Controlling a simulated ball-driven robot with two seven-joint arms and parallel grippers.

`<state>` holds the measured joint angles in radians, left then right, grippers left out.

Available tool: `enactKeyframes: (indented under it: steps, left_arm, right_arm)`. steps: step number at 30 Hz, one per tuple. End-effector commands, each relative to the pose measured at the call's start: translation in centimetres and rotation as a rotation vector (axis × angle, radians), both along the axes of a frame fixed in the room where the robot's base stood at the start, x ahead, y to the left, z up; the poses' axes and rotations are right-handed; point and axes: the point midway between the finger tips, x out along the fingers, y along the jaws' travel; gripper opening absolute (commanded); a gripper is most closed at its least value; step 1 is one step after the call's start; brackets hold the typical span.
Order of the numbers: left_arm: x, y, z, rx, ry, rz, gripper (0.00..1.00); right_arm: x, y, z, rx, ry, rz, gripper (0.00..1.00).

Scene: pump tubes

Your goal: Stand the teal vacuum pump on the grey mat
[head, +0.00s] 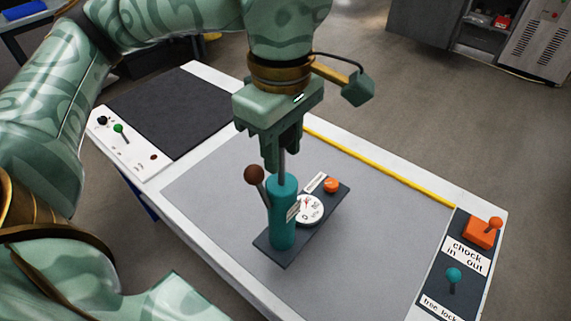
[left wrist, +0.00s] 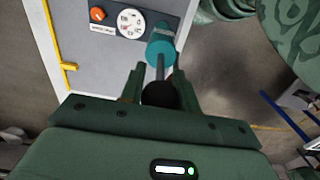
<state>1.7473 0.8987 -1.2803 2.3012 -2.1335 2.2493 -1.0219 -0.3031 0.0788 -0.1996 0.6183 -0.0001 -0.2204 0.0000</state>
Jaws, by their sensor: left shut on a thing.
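The teal vacuum pump (head: 282,215) is upright on its dark base plate, over the large grey mat (head: 385,225) on the table. It has a white dial (head: 309,209), an orange knob (head: 331,185) and a side lever with a brown ball (head: 254,174). My left gripper (head: 283,160) is above the pump, shut around the top of its rod. In the left wrist view, the gripper (left wrist: 161,92) has the rod's black knob between its fingers, with the teal cylinder (left wrist: 160,50) beyond. I cannot tell whether the base touches the mat. My right gripper is not in view.
A dark mat (head: 170,110) lies at the table's back left, beside a white strip with a small green lever (head: 120,130). A yellow strip (head: 380,167) runs along the far edge. A panel at the right has an orange block (head: 480,234) and a teal knob (head: 453,275).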

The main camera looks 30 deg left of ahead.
Motion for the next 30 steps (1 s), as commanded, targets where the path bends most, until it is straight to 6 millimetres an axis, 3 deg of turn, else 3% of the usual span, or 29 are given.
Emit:
enactKeyframes:
  steps: [6, 14, 20, 25, 30]
  left_arm:
    - [1.8, 1.1, -2.9, -0.001, 0.003, 0.000, 0.00]
    - [2.5, 1.5, -3.7, 0.000, 0.002, -0.001, 0.00]
    - [3.7, 2.3, -5.6, 0.000, 0.002, 0.000, 0.00]
    - [3.6, 2.2, -7.8, 0.000, 0.005, -0.003, 0.00]
    - [3.6, 2.2, -8.4, 0.000, 0.001, -0.002, 0.00]
  right_arm:
    - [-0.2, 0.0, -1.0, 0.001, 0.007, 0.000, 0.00]
    - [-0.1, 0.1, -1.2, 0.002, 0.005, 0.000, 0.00]
    - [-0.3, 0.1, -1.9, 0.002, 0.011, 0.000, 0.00]
    - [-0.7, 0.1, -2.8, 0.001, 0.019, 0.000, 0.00]
    - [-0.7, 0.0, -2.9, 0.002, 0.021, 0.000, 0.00]
